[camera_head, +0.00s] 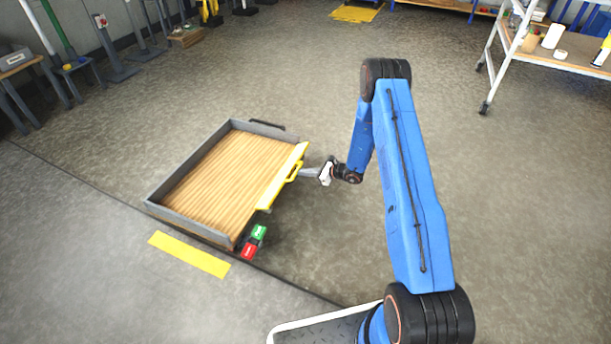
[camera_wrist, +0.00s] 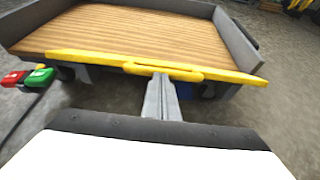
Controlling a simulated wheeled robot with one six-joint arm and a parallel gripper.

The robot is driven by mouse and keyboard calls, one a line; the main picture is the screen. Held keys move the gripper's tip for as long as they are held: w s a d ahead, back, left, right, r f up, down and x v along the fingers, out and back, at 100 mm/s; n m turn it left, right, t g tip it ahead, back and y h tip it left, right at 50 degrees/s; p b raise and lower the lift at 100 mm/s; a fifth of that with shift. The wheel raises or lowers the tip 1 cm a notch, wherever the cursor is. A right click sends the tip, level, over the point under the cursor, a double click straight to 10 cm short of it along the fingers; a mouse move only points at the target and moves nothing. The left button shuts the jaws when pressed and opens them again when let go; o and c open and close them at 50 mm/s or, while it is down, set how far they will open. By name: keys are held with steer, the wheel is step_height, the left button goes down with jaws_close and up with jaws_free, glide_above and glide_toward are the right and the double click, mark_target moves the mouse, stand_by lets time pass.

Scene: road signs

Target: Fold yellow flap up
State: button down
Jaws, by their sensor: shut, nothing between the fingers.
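The yellow flap (camera_head: 284,174) runs along the right edge of a wood-floored cart bed (camera_head: 226,168) with grey side walls. A yellow handle (camera_head: 294,171) sticks out from the flap's outer side. In the wrist view the flap (camera_wrist: 80,57) spans the near edge of the bed, with its handle (camera_wrist: 162,70) at the middle. My gripper (camera_head: 307,172) is shut and empty, with its fingertips (camera_wrist: 161,80) at the handle. The tips' far ends are hidden by the handle in the wrist view, and I cannot tell whether they touch it.
Green (camera_head: 259,232) and red (camera_head: 248,251) blocks sit at the bed's near corner. A yellow floor strip (camera_head: 188,254) lies in front. A white shelf cart (camera_head: 560,60) stands at the upper right. The floor around the bed is mostly clear.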

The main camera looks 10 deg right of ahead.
steer(key=a+r+h, duration=0.1)
steer(key=w+a+r+g+h, duration=0.1)
steer(key=r, duration=0.1)
steer(key=w+a+r+g+h, duration=0.1)
steer(key=shift+r, duration=0.15)
steer(key=shift+w+a+r+g+h, duration=0.45)
steer(key=shift+w+a+r+h, duration=0.1)
steer(key=shift+a+h, duration=0.15)
steer(key=shift+w+a+r+g+h, duration=0.45)
steer(key=shift+w+a+h, duration=0.05)
steer(key=shift+a+h, duration=0.15)
steer(key=w+a+r, duration=0.1)
steer(key=w+a, duration=0.2)
steer(key=a, duration=0.2)
steer(key=shift+w+r, duration=0.2)
steer(key=shift+w, duration=0.1)
